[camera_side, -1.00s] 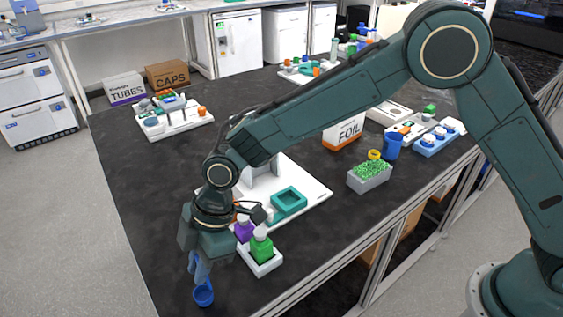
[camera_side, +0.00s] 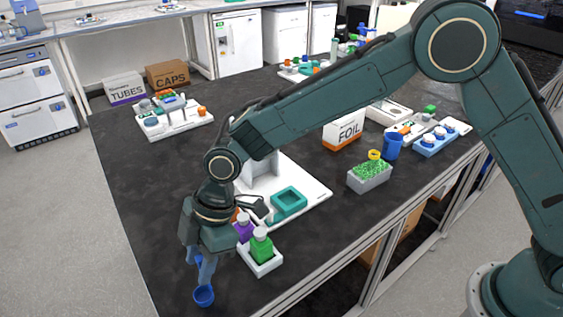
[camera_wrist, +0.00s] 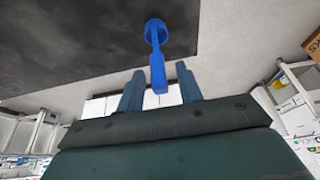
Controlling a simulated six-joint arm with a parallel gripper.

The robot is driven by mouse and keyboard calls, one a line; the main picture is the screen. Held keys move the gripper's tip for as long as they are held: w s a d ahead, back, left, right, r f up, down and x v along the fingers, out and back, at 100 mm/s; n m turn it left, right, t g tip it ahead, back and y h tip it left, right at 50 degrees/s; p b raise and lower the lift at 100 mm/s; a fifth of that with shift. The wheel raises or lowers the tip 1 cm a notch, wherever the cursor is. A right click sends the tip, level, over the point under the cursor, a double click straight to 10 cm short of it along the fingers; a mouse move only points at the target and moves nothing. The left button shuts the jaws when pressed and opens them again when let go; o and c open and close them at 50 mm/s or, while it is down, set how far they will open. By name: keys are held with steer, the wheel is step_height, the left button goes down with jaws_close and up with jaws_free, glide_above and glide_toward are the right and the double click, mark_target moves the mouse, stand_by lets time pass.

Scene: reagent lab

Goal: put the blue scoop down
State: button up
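The blue scoop (camera_side: 204,296) is at the near left end of the dark bench in the side view, its round cup just below my fingertips. In the wrist view the scoop (camera_wrist: 157,68) has its handle running down between my fingers, with a gap on both sides. My gripper (camera_side: 203,272) points down over the scoop. In the wrist view my gripper (camera_wrist: 160,88) is open, and neither finger appears to touch the handle. The upper handle is mostly hidden by the fingers in the side view. I cannot tell exactly how the cup meets the bench.
A white tray (camera_side: 270,268) with green and purple bottles stands just right of my gripper. A white board (camera_side: 315,197) with a teal square holder (camera_side: 289,202) lies behind it. The bench's left and front edges are close to the scoop. The bench left of centre is clear.

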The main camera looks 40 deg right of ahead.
steer(key=v, duration=1.1)
steer(key=shift+d, duration=0.1)
steer(key=s+d+r+m+t, duration=0.1)
steer(key=s+d+r+m, duration=0.2)
steer(key=d, duration=0.4)
steer(key=s+d+r+m+t+h, duration=0.1)
steer(key=d+r+m, duration=0.1)
steer(key=d+r, duration=0.3)
steer(key=s+d+r+m+t, duration=0.1)
steer(key=s+d+r+m, duration=0.15)
steer(key=d, duration=0.55)
steer(key=s+d+m+t+h, duration=0.2)
steer(key=s+d+m+h, duration=0.1)
steer(key=s+d+m, duration=0.7)
steer(key=shift+s+d+f+t, duration=0.3)
steer(key=shift+s+d+f, duration=0.1)
steer(key=shift+s+d, duration=2.25)
